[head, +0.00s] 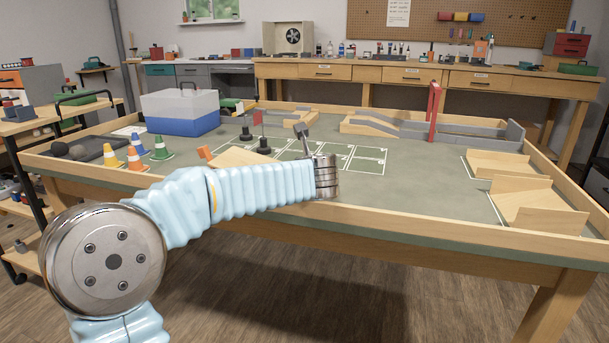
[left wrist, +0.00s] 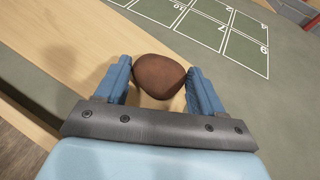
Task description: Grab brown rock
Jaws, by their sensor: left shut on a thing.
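The brown rock (left wrist: 158,78) shows in the left wrist view, smooth and rounded, between the two blue fingers of my left gripper (left wrist: 158,67). The gripper is shut on it, with a finger touching each side. The rock appears held above the table, near the wooden rim. In the head view my left arm reaches in from the left over the front edge of the table, its wrist (head: 326,177) near the middle. The fingers and the rock cannot be made out there. My right gripper is in neither view.
The mat has a numbered grid (head: 352,158). Several cones (head: 135,158), a dark tray (head: 98,160) with dark rocks and a blue-white box (head: 180,112) stand at the left. A red post (head: 435,112) stands behind wooden ramps (head: 538,207). The mat's right middle (head: 430,190) is clear.

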